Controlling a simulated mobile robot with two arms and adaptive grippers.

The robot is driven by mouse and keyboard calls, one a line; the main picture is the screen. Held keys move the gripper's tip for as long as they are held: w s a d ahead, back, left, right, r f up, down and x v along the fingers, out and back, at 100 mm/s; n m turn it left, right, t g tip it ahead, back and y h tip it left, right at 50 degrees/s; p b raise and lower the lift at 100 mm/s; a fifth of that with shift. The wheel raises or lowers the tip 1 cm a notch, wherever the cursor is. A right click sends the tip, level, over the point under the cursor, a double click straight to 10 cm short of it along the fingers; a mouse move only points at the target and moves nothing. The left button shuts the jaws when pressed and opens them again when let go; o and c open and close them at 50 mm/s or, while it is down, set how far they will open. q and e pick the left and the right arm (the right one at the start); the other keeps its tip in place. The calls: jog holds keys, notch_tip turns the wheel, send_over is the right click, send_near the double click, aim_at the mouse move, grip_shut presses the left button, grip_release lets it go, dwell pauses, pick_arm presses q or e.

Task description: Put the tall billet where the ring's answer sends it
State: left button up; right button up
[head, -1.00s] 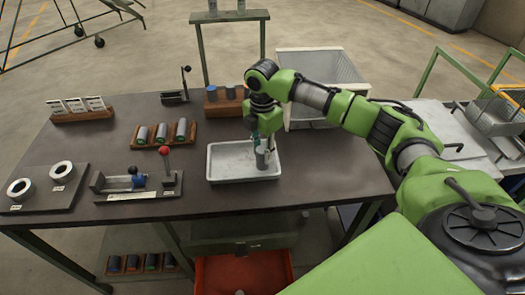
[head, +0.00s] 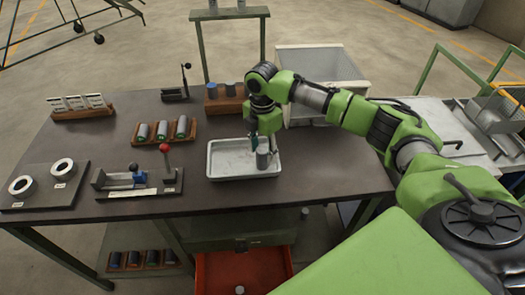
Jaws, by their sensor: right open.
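A grey cylindrical billet (head: 263,161) stands upright in the white tray (head: 225,175) near the middle of the bench. My right gripper (head: 261,143) is open just above and behind this billet, its fingers pointing down. Whether a finger touches the billet I cannot tell. Two pale rings lie on a dark plate at the bench's left end, a nearer ring (head: 21,186) and a farther ring (head: 63,167). My left gripper is not in view.
A wooden rack (head: 165,139) holds several billets. The front right bench top is clear.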

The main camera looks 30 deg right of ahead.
notch_tip(320, 180, up, 12)
jog(key=b, duration=0.2)
dwell(0.7)
